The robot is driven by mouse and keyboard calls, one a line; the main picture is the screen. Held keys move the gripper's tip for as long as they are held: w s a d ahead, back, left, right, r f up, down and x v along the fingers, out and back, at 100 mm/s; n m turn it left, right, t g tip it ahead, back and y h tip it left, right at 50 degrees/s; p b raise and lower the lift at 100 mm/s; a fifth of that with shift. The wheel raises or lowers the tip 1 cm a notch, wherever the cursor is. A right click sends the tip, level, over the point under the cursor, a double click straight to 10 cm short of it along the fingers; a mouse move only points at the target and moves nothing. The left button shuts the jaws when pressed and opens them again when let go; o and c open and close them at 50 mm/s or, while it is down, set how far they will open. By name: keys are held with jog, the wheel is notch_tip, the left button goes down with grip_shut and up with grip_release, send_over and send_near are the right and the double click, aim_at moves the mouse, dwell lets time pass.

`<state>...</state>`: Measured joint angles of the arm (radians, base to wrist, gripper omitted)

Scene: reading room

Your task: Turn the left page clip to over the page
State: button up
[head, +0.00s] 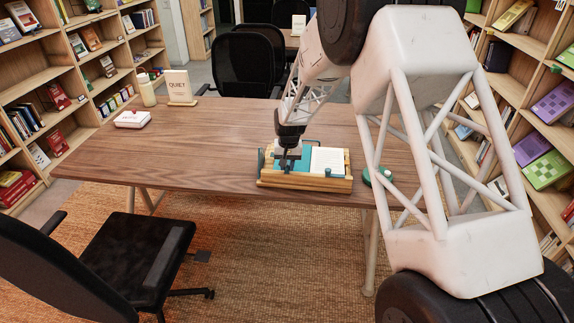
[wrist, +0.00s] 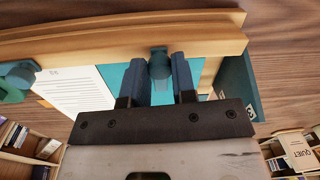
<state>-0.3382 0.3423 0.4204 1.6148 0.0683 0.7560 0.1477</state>
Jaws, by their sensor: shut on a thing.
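A wooden book stand (head: 300,184) holds an open teal book (head: 297,165) with a white page (head: 328,160) on its right side. My gripper (head: 290,158) points down at the left half of the stand. In the wrist view, my gripper (wrist: 160,84) is shut on the left page clip (wrist: 159,64), a blue-grey piece at the stand's ledge (wrist: 215,43). The clip sits in front of the teal cover, apart from the printed page (wrist: 75,92). The fingers partly hide the left clip.
A green round thing (head: 378,176) lies on the table right of the stand, partly behind my arm. The table's (head: 180,150) middle left is clear.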

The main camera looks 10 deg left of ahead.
aim_at(288, 166)
jog(key=o, duration=0.9)
jog(key=shift+r, duration=0.15)
jog(key=shift+d+r, duration=0.15)
jog(key=shift+r, duration=3.6)
jog(key=shift+d+r, duration=0.1)
